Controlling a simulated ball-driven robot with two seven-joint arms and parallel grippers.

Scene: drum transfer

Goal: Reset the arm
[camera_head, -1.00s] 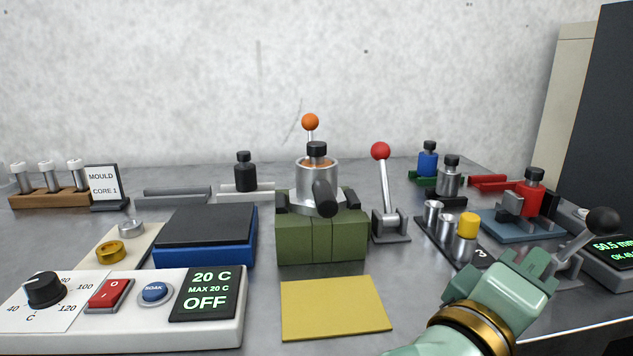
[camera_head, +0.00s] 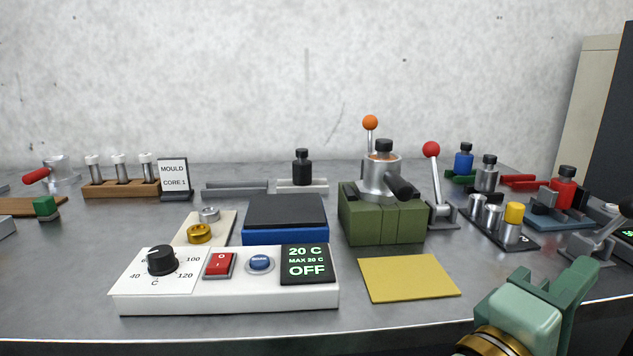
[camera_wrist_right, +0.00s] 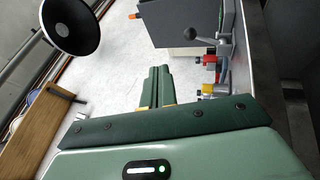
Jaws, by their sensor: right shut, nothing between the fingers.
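My right gripper (camera_head: 566,285) is at the lower right of the head view, at the table's front edge. It is apart from every object on the table. In the right wrist view its two green fingers (camera_wrist_right: 160,86) lie together, with nothing between them. My left gripper is in neither view.
A yellow mat (camera_head: 408,278) lies left of my right gripper. A white control panel (camera_head: 225,298) is at front left.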

